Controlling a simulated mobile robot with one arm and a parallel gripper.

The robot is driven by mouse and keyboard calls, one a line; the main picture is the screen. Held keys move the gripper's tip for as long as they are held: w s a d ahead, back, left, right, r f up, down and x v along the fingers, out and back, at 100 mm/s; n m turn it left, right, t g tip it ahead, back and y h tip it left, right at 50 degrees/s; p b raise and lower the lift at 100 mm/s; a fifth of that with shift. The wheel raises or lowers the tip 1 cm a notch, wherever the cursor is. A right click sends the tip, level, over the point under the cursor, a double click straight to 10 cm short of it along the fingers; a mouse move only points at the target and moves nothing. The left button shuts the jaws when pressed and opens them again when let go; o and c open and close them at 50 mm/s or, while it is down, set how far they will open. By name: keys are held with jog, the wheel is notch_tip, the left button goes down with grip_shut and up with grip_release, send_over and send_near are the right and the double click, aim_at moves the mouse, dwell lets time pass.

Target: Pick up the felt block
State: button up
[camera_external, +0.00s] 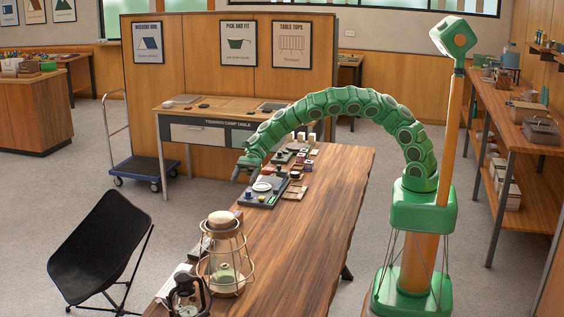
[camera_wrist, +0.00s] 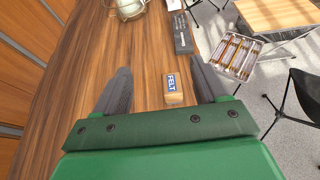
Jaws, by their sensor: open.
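The felt block (camera_wrist: 174,97) is a small tan block with a blue label reading "FELT". It lies on the wooden table (camera_wrist: 98,45) in the wrist view. My gripper (camera_wrist: 160,66) is open and empty, one dark finger on each side of the block in the picture, with the block nearer the right finger. I cannot tell the height of the fingers above the table. In the external view my gripper (camera_external: 243,170) is over the table's left edge beside small items; I cannot pick out the felt block there.
In the wrist view, a tray of tubes (camera_wrist: 237,56) and a dark long box (camera_wrist: 182,34) lie beyond the block. In the external view, a lantern (camera_external: 225,258) stands on the near table end, with a black chair (camera_external: 98,245) left. The table's right side is clear.

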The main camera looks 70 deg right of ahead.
send_near(237, 218)
jog(key=shift+w+d+f, duration=0.15)
jog(key=shift+f, duration=0.4)
jog(key=shift+w+d+f, duration=0.1)
jog(key=shift+w+f, duration=0.05)
jog(key=shift+f, duration=0.4)
jog(key=shift+w+f+x, duration=0.15)
jog(key=shift+w+x, duration=0.05)
jog(key=shift+x, duration=1.75)
jog(key=shift+w+f+x, duration=0.1)
jog(key=shift+w+x, duration=0.1)
jog(key=shift+x, duration=1.75)
jog(key=shift+d, duration=0.15)
jog(key=c, duration=1.1)
jog(key=shift+o, duration=0.2)
